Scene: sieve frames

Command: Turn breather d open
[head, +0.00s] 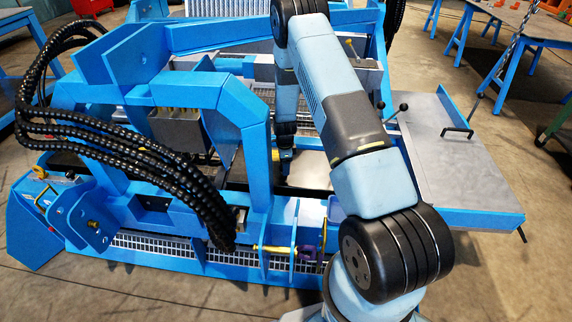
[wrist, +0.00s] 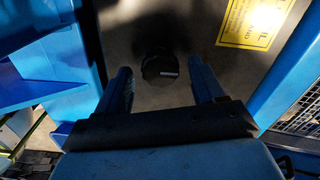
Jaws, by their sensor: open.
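A black round knob (wrist: 160,67), which may be breather d, sits on a dark metal surface in the wrist view. My gripper (wrist: 162,74) is open, with one blue finger on each side of the knob in the picture. I cannot tell whether the fingers reach the knob's depth; no contact shows. In the head view, my arm's far end comes down at the middle of the blue machine (head: 172,92), and the knob cannot be made out there.
A yellow label (wrist: 248,22) is on the metal surface right of the knob. Blue frame walls (wrist: 62,85) stand close on the left and right. In the head view, black hoses (head: 120,150) arch over the left frame, and a grey-topped table (head: 455,165) stands right.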

